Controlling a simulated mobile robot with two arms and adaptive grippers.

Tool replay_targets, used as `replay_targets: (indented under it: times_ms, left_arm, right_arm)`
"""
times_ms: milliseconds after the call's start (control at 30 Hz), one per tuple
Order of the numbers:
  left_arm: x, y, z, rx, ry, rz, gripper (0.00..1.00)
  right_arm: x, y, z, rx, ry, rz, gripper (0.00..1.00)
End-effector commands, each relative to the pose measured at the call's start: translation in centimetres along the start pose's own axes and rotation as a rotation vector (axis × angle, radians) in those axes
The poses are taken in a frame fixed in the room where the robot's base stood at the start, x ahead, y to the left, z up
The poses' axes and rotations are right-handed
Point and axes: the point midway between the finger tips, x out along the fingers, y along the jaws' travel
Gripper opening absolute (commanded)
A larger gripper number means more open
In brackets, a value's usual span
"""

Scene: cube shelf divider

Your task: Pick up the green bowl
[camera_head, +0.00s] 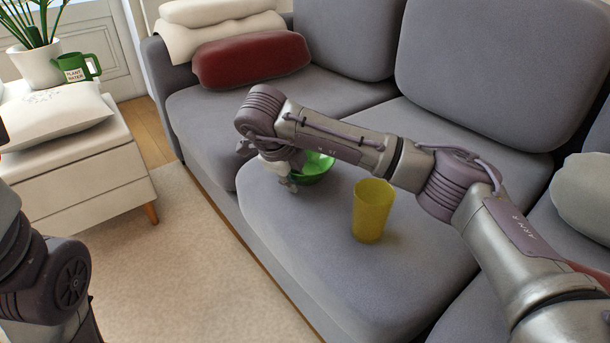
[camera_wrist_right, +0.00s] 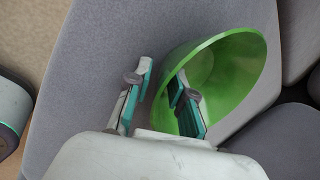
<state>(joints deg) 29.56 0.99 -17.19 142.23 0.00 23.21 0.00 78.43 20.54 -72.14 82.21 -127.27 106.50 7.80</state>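The green bowl (camera_head: 318,167) rests on the grey sofa seat, partly hidden behind my right arm in the head view. My right gripper (camera_head: 288,183) is at the bowl's near left side, pointing down. In the right wrist view the bowl (camera_wrist_right: 237,75) shows its open inside. There my right gripper (camera_wrist_right: 163,78) is open, with one finger outside the bowl and the other over its inside, the rim between them. A gap shows between the outer finger and the bowl wall. My left arm shows at the left edge of the head view; its gripper is out of view.
A yellow cup (camera_head: 372,211) stands upright on the seat, right of the bowl and close to my right arm. A red cushion (camera_head: 250,60) lies at the sofa's far end. The front seat area is clear.

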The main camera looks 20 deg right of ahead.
Motion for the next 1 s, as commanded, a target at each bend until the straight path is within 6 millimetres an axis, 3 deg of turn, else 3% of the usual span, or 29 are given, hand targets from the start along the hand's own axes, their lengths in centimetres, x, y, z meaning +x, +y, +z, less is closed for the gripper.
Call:
replay_targets:
  times_ms: [267, 400, 1000]
  left_arm:
    - [0.16, 0.03, -0.11, 0.001, 0.005, 0.002, 0.4]
    - [0.15, 0.03, -0.1, 0.0, 0.004, 0.002, 0.4]
    - [0.65, -0.06, -0.02, -0.001, 0.007, 0.0, 0.4]
  right_arm:
    - [0.16, -0.08, 0.01, 0.001, -0.001, -0.001, 0.2]
    - [0.16, -0.08, 0.01, 0.0, -0.001, -0.001, 0.0]
    - [-0.74, -0.46, 0.04, 0.0, -0.002, -0.001, 0.0]
